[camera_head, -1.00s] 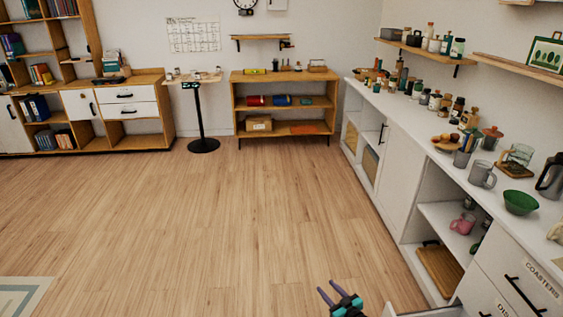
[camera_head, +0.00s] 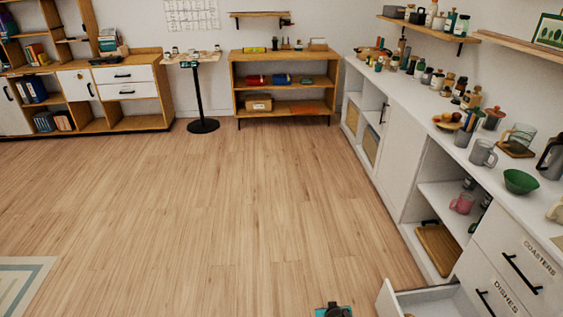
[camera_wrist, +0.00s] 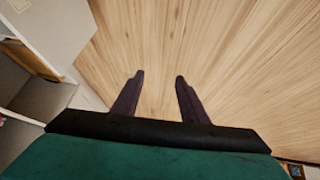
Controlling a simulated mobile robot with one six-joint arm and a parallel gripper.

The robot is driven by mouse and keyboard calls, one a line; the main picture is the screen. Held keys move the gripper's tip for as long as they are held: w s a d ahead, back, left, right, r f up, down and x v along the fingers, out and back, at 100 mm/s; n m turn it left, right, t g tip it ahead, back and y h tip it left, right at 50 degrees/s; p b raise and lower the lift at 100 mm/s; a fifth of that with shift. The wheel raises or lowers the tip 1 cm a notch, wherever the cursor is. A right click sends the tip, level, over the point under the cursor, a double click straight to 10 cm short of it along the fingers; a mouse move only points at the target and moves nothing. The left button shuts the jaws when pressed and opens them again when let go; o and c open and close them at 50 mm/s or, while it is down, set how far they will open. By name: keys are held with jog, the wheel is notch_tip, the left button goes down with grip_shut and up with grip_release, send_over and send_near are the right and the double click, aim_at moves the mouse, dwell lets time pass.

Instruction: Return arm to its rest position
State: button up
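My gripper (camera_wrist: 159,78) shows in the wrist view with its two dark fingers apart and nothing between them. It points over bare wooden floor. In the head view only a small teal and dark part of my arm's end shows at the bottom edge; the fingers are out of sight there.
An open drawer (camera_head: 432,302) juts from the white counter (camera_head: 402,150) at the lower right. A green bowl (camera_head: 520,181) and several mugs and jars stand on the counter. A rug (camera_head: 22,283) lies at the left. The middle of the wooden floor (camera_head: 220,220) is clear.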

jog(key=s+a+r+g, duration=0.1)
jog(key=s+g, duration=0.5)
jog(key=s, duration=0.8)
jog(key=s+a+r+g+y, duration=0.1)
jog(key=s+g, duration=0.5)
jog(key=s, duration=0.9)
jog(key=shift+a+r+m, duration=0.3)
jog(key=shift+a, duration=0.1)
jog(key=shift+d, duration=0.1)
